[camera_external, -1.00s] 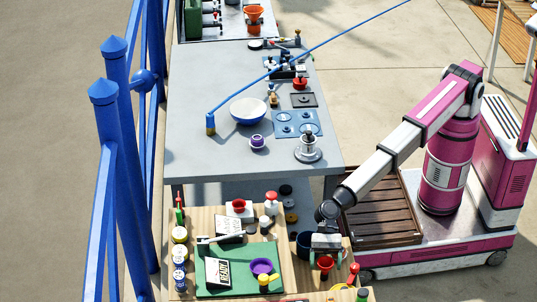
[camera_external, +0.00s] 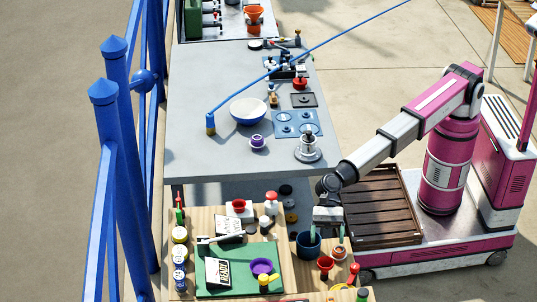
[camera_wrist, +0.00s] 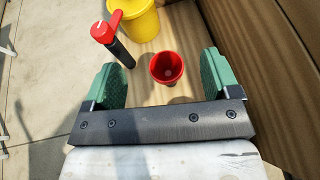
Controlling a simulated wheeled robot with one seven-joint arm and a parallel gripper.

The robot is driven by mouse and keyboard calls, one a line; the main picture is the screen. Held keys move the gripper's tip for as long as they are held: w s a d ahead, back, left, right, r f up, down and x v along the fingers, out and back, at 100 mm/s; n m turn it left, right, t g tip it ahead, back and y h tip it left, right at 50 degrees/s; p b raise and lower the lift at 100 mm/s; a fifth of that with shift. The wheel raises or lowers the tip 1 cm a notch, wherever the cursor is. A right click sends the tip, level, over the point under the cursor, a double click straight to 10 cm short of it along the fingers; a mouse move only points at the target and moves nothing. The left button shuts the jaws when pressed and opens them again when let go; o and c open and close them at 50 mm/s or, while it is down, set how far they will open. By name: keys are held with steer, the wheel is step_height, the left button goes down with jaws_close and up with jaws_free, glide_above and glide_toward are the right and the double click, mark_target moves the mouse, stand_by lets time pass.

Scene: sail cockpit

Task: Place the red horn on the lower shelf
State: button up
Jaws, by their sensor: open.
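A red horn (camera_external: 325,264) stands with its round open mouth up on a wooden surface (camera_external: 303,275), near its right edge. The wrist view shows the horn (camera_wrist: 167,67) ahead of and between the green fingers, apart from both. My gripper (camera_external: 327,238) is open and empty, pointing down above and slightly behind the horn; it also shows in the wrist view (camera_wrist: 162,72). A shaded surface (camera_external: 240,188) lies beneath the grey counter; I cannot tell whether it is the lower shelf.
A dark blue pot (camera_external: 307,245) stands close to the left finger. A red-topped black item (camera_wrist: 107,32) and a yellow container (camera_wrist: 133,18) are near the horn. The grey counter (camera_external: 200,140) and a green mat (camera_external: 232,283) with several items lie leftward.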

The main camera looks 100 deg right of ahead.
steer(key=shift+r, duration=0.9)
